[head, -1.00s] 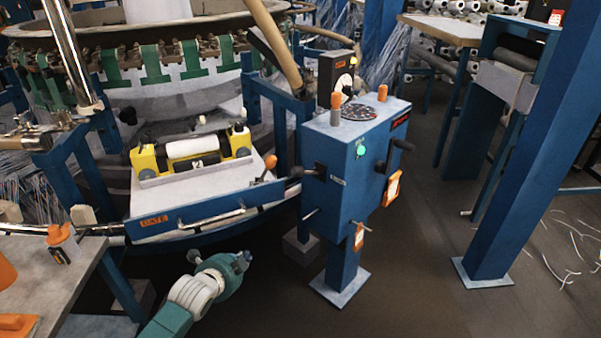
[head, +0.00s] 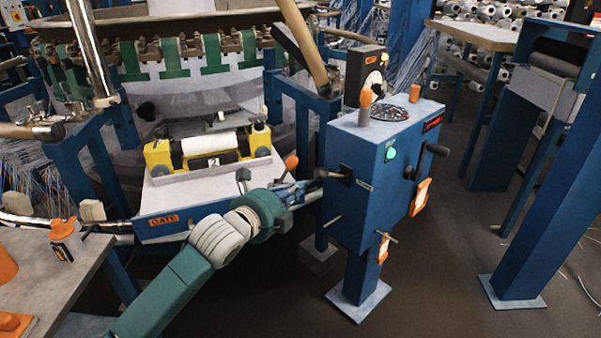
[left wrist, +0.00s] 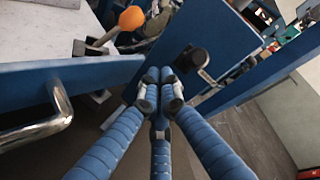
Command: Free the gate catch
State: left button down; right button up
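The blue gate bar, marked GATE (head: 163,221), runs along the front of the loom. An orange-knobbed lever (head: 291,162) stands at its right end; it also shows at upper left in the left wrist view (left wrist: 131,18). I cannot tell which part is the catch. My left gripper (head: 308,187) reaches rightward in front of the bar's right end, just below the orange knob. In the left wrist view its fingertips (left wrist: 160,82) are together, with nothing visible between them. My right gripper is not in view.
A blue control box (head: 370,190) on a post stands just right of my left gripper. A yellow-ended roller unit (head: 208,145) sits behind the gate. A grey table (head: 50,265) is at front left. Open floor lies right of the post.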

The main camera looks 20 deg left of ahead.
aim_at(288, 171)
pick_arm(q)
jog(key=shift+w+f, duration=0.1)
jog(key=w, duration=0.3)
jog(key=w+b, duration=0.1)
jog(key=w, duration=0.2)
jog(key=w+f+b, duration=0.1)
jog(key=w, duration=0.2)
jog(key=shift+w+a, duration=0.15)
jog(key=shift+a, duration=0.15)
jog(key=shift+a+r, duration=0.25)
jog(key=shift+a, duration=0.25)
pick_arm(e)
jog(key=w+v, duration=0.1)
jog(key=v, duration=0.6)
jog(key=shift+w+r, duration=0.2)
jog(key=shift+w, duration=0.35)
